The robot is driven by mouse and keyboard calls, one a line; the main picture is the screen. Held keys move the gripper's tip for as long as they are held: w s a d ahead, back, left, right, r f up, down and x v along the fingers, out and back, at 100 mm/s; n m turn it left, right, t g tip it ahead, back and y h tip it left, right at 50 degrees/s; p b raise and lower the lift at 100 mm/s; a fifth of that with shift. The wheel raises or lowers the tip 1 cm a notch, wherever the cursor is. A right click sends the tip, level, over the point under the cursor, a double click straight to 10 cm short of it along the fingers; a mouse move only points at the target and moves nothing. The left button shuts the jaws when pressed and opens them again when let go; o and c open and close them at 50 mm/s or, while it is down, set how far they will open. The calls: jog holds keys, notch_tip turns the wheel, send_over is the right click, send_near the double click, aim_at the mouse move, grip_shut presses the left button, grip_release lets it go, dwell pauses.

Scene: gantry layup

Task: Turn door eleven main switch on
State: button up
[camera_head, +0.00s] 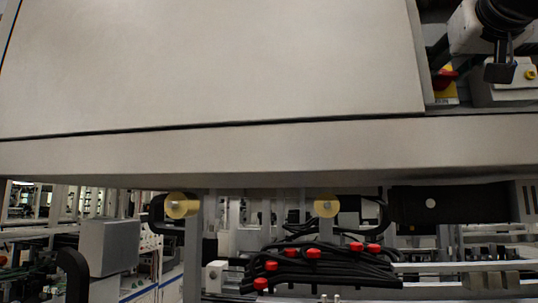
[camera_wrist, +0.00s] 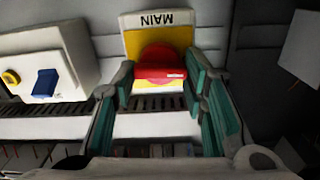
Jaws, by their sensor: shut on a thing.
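The main switch has a red rotary handle (camera_wrist: 158,73) on a yellow plate (camera_wrist: 135,47), under a white label reading MAIN, which appears upside down in the wrist view. My gripper (camera_wrist: 158,84) has its green-padded fingers on either side of the red handle and is shut on it. In the head view the red handle (camera_head: 444,79) shows at the upper right, partly hidden by the panel edge and my arm. My gripper (camera_head: 490,72) is only partly visible there. The exact angle of the handle is hard to read.
A pale box (camera_wrist: 50,65) with a yellow button and a blue part sits left of the switch in the wrist view. A large pale panel (camera_head: 210,65) fills most of the head view. Below it hang black cables (camera_head: 320,265) with red ends.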

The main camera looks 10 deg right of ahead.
jog(key=m, duration=0.4)
jog(key=shift+p, duration=0.3)
jog(key=m, duration=0.4)
jog(key=shift+d+m+p, duration=0.15)
jog(key=shift+m+p, duration=0.15)
jog(key=shift+p, duration=0.05)
jog(key=m+p, duration=0.1)
jog(key=m, duration=0.3)
jog(key=shift+f, duration=0.1)
jog(key=shift+f+m+p, duration=0.1)
jog(key=shift+m+p, duration=0.35)
jog(key=shift+m, duration=1.65)
jog(key=o, duration=1.2)
jog(key=shift+c, duration=0.2)
